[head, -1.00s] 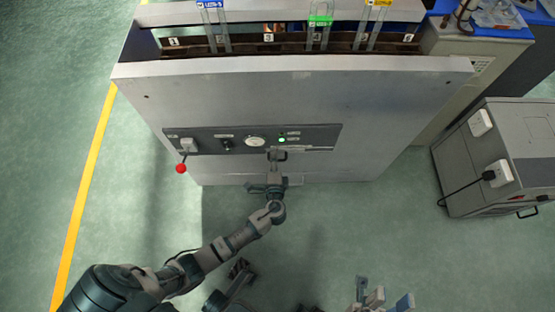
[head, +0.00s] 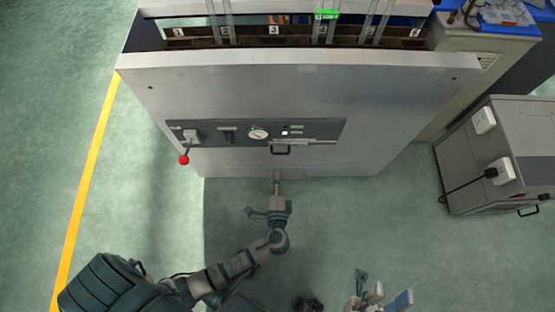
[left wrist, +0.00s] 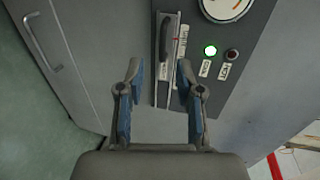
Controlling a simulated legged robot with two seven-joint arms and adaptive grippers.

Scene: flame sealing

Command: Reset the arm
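My left gripper (head: 277,178) is in front of the grey cabinet (head: 300,85), below its control panel (head: 215,133). In the left wrist view its two blue-padded fingers (left wrist: 158,68) are apart, with nothing between them. A dark handle (head: 280,150) in a metal slot on the panel is just beyond the fingertips; it also shows in the left wrist view (left wrist: 164,40). The gripper appears clear of it. My right gripper (head: 387,297) is at the bottom edge of the head view, partly cut off; its fingers look apart and empty.
The panel bears a gauge (head: 259,134), a lit green lamp (head: 285,133) and a red-knobbed lever (head: 184,159). Numbered slots with glass tubes (head: 325,30) line the cabinet's top. A grey machine (head: 500,150) stands at right. The floor (head: 340,220) between is free.

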